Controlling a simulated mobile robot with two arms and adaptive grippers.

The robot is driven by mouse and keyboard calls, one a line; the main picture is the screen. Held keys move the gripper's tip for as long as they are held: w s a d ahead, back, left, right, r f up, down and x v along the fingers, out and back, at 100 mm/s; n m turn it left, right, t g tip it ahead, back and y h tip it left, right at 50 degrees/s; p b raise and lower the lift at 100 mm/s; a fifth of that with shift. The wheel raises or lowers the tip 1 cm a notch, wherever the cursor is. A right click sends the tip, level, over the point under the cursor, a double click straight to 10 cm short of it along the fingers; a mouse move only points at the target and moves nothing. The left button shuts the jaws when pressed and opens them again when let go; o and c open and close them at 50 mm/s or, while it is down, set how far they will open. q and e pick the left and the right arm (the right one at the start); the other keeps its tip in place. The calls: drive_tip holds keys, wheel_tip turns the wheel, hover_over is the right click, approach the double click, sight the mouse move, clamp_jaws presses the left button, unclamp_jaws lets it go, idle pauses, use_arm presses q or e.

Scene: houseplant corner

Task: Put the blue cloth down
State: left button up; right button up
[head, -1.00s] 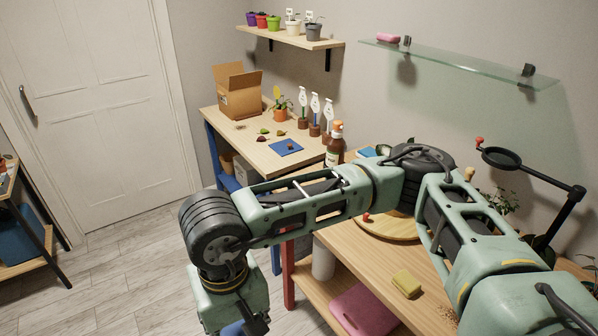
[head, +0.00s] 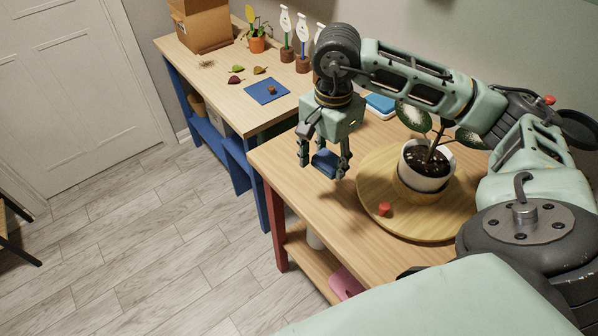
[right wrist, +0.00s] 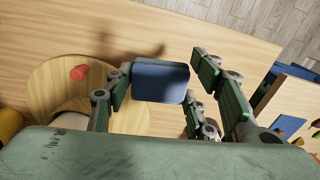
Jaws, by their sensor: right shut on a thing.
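My right gripper (head: 323,168) points down above the front left part of the near wooden table (head: 308,205). It is shut on the blue cloth (head: 326,161), a small folded dark blue pad between its fingers. In the right wrist view the cloth (right wrist: 160,84) shows between the fingers, with bare wood and a shadow beyond it. The cloth appears to be a little above the tabletop; I cannot tell the exact gap. My left gripper is not in view.
A round wooden board (head: 440,226) holds a potted plant (head: 428,170) and a small red object (head: 385,209), right of the gripper. A farther table carries a blue mat (head: 267,91), leaves, plant labels and a cardboard box (head: 203,25). The near table's front left is bare.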

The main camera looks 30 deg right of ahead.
drive_tip(key=shift+s+d+m, duration=0.15)
drive_tip(key=shift+d+m, duration=0.1)
drive_tip(key=shift+d, duration=0.25)
drive_tip(key=shift+s+d+m, duration=0.15)
drive_tip(key=shift+d+m, duration=0.1)
drive_tip(key=shift+d, duration=0.25)
drive_tip(key=shift+w+d, duration=0.1)
drive_tip(key=shift+d, duration=0.2)
drive_tip(key=p, duration=0.4)
hover_over(297, 170)
drive_tip(key=f, duration=0.6)
drive_tip(key=shift+s+d+f, duration=0.1)
drive_tip(key=shift+s+f, duration=0.1)
drive_tip(key=shift+s, duration=0.1)
drive_tip(key=shift+w+f, duration=0.2)
drive_tip(key=shift+f, duration=0.25)
wheel_tip(297, 170, down, 3)
drive_tip(key=shift+f+p, duration=0.1)
drive_tip(key=shift+p, duration=0.6)
drive_tip(key=shift+f, duration=0.2)
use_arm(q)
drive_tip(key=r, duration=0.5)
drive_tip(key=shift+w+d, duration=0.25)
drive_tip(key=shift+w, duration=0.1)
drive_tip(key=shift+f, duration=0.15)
use_arm(e)
drive_tip(key=shift+f, duration=0.1)
